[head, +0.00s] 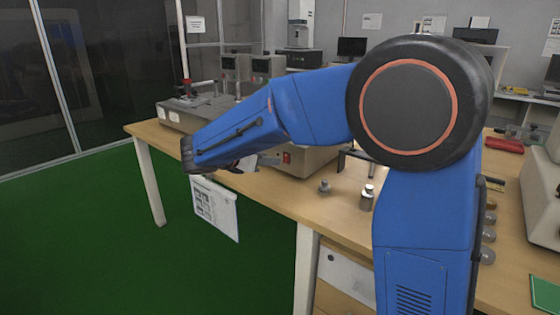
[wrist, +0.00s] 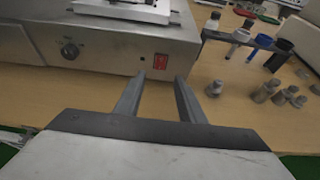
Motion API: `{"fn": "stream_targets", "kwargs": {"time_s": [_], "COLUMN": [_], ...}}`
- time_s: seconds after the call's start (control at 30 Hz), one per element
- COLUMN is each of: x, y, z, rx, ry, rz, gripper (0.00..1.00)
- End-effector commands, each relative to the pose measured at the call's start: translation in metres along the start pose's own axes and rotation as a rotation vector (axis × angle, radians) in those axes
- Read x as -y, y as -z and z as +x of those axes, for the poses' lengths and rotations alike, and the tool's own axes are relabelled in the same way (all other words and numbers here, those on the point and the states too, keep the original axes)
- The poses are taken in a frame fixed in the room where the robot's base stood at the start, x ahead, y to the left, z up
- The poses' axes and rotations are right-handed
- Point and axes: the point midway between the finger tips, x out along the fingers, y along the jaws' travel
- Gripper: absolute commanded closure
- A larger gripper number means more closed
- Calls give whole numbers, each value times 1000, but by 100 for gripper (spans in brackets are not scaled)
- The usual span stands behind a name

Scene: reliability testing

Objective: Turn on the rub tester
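The rub tester appears to be the grey metal machine (wrist: 100,45) in the wrist view, with a dark round knob (wrist: 70,50) on its front and a red rocker switch (wrist: 160,61) near its right corner. In the head view the red switch (head: 287,157) shows on the machine's front (head: 312,160), just beyond my forearm. My gripper (wrist: 160,82) is open and empty, its two fingers apart, pointing at the front panel below the switch. No contact with the switch can be made out. The switch's on or off position is too small to tell.
Metal weights (wrist: 266,91) stand on the wooden table (wrist: 225,75) right of the machine. A dark rack (wrist: 250,40) with bottles and a blue-capped item is behind them. A paper sheet (head: 215,207) hangs at the table's front edge. Green floor lies in front.

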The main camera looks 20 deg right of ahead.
Motion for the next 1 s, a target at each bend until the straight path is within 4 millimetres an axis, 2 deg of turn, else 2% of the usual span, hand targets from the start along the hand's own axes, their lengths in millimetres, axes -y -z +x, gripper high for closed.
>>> {"fn": "stream_targets", "kwargs": {"time_s": [0.2, 0.4, 0.6, 0.87, 0.93, 1.0], "x": [1, 0, 0, 0, 0, 0], "y": [0, 0, 0, 0, 0, 0], "z": [40, 64, 75, 75, 75, 75], "rx": [0, 0, 0, 0, 0, 0], "ry": [4, 1, 1, 0, 0, 0], "rz": [0, 0, 0, 0, 0, 0], "gripper": [64, 64, 64, 64, 76, 93]}}
